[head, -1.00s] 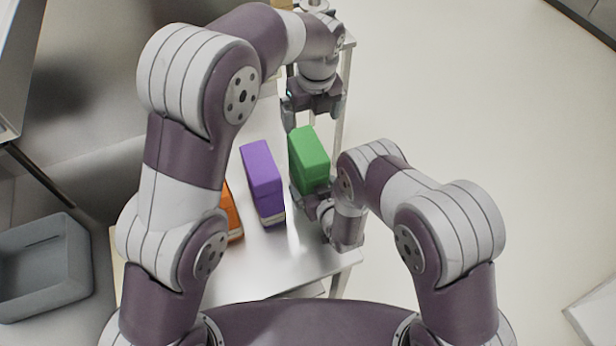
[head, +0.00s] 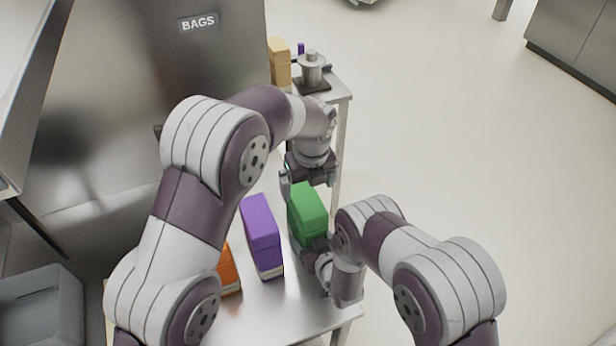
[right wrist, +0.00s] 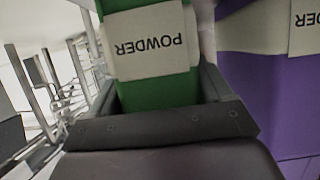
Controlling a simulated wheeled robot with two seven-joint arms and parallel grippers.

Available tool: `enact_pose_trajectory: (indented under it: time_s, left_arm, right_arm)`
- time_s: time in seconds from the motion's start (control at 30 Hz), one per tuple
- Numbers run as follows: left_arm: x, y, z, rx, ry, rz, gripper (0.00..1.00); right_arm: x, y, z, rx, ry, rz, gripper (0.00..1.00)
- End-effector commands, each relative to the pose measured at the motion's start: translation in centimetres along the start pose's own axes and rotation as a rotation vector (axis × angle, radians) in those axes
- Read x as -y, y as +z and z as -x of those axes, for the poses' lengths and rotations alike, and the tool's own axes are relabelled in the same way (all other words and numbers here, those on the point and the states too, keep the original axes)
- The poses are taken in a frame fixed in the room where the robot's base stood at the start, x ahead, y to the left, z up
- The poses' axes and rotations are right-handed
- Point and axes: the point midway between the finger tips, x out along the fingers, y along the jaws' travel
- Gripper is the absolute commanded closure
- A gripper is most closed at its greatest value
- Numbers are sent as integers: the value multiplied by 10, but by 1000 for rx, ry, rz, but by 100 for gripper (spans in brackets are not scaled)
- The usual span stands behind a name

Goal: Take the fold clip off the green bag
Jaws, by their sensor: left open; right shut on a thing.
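The green bag (head: 308,212) stands upright on the metal table. In the right wrist view the green bag (right wrist: 158,92) carries a white label reading POWDER, upside down. My right gripper (head: 313,250) is shut on the lower part of the green bag, with one finger on each side in the right wrist view. My left gripper (head: 308,183) is open and points down just above and behind the green bag's top. Whether its fingers touch the bag is unclear. I cannot make out the fold clip; the bag's far top edge is hidden.
A purple bag (head: 262,232) stands close to the left of the green one. An orange bag (head: 229,272) is partly hidden by my left arm. A tan bag (head: 279,62) and a metal fixture (head: 312,72) stand at the table's far end. A grey bin (head: 40,305) is at lower left.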

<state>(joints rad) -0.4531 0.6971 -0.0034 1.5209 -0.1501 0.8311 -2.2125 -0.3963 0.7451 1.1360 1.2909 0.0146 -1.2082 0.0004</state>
Motion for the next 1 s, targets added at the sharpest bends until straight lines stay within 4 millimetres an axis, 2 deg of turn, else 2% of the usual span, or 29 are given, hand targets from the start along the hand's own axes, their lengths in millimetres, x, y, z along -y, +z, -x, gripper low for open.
enact_pose_trajectory:
  time_s: [0.1, 0.3, 0.47, 0.7, 0.9, 1.0]
  left_arm:
    - [-1, -1, -30, -3, 3, 0, 0]
    - [0, 0, -66, -2, 0, 1, 0]
    - [0, 0, -78, -1, -1, 1, 0]
    - [0, 0, -78, -1, -2, 1, 0]
    - [0, 0, -78, -1, -2, 1, 62]
    - [0, 0, -78, -1, -2, 1, 62]
  right_arm:
    - [0, -1, 0, -2, 1, -1, 76]
    - [0, -1, 0, -2, 1, -1, 76]
    - [0, -1, 0, -2, 1, -1, 76]
    - [0, -1, 0, -2, 1, -1, 76]
    - [0, -1, 0, -2, 1, -1, 76]
    - [0, -1, 0, -2, 1, -1, 76]
